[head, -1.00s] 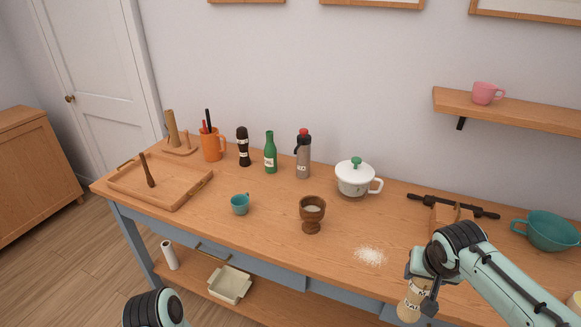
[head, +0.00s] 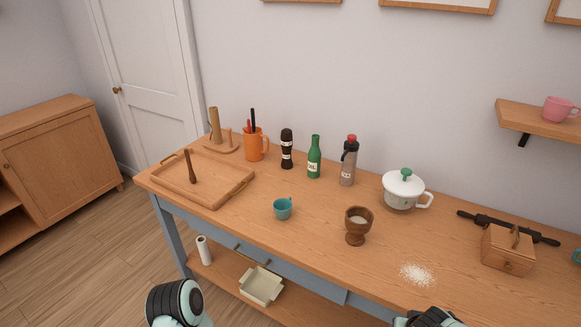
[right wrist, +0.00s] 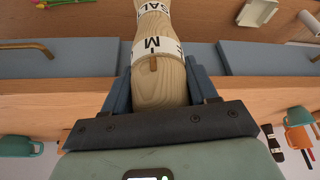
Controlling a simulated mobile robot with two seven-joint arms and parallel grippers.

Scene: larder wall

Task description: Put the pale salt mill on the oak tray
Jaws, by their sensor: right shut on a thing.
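The pale salt mill (right wrist: 158,80) is light wood with a white SALT label. My right gripper (right wrist: 160,88) is shut around it, as the right wrist view shows; the mill's far end runs out of that frame. In the head view the mill is hidden below the frame and only part of my right arm shows at the bottom edge.
A dark mill (head: 287,148), green bottle (head: 314,158) and grey bottle (head: 348,163) line the back. A teal cup (head: 283,209) and wooden goblet (head: 357,228) stand right of the tray.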

